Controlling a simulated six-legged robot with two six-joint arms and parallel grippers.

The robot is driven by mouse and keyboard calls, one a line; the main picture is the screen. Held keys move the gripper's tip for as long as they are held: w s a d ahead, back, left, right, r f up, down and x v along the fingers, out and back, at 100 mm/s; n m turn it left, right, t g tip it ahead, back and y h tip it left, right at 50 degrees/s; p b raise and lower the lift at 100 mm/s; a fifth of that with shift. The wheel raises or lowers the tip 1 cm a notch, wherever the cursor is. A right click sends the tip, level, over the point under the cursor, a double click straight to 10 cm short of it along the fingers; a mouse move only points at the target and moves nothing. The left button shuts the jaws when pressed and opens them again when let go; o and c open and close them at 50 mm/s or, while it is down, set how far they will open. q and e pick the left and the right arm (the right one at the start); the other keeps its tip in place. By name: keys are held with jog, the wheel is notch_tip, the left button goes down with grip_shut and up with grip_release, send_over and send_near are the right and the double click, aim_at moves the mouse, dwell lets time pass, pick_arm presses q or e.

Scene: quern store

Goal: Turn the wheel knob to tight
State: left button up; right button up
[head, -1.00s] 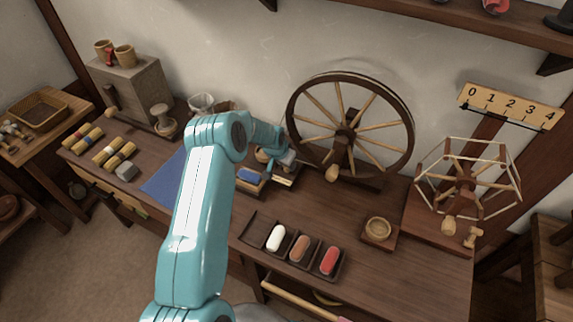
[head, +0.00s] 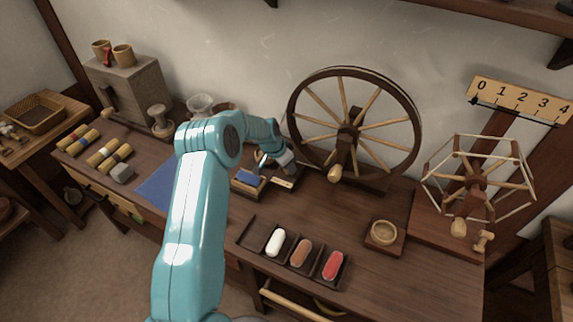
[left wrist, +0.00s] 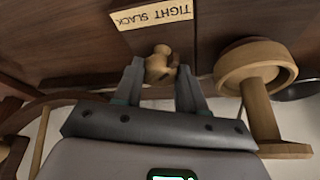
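The wheel knob (left wrist: 158,64), small and wooden, stands between the two fingers of my left gripper (left wrist: 160,84) in the left wrist view. The fingers sit close against its sides and look shut on it. A plate (left wrist: 152,15) beside the knob reads TIGHT and SLACK, upside down in this view. In the head view my left gripper (head: 286,164) is down at the base of the spinning wheel (head: 352,130), just left of it; there the knob is hidden and the plate (head: 283,184) shows small. The knob's exact pointing direction is unclear. My right gripper is not in view.
A round wooden piece (left wrist: 255,62) on a post is close beside the gripper in the wrist view. A tray (head: 252,236) with colored rolls, a small bowl (head: 384,232) and a yarn winder (head: 475,190) stand on the bench. A 0-to-4 scale (head: 520,98) hangs at right.

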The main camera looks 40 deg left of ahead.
pick_arm(q)
jog(key=o, duration=0.4)
jog(key=b+v, duration=0.1)
jog(key=v, duration=1.5)
jog(key=shift+s+r, duration=0.1)
jog(key=shift+r, duration=0.1)
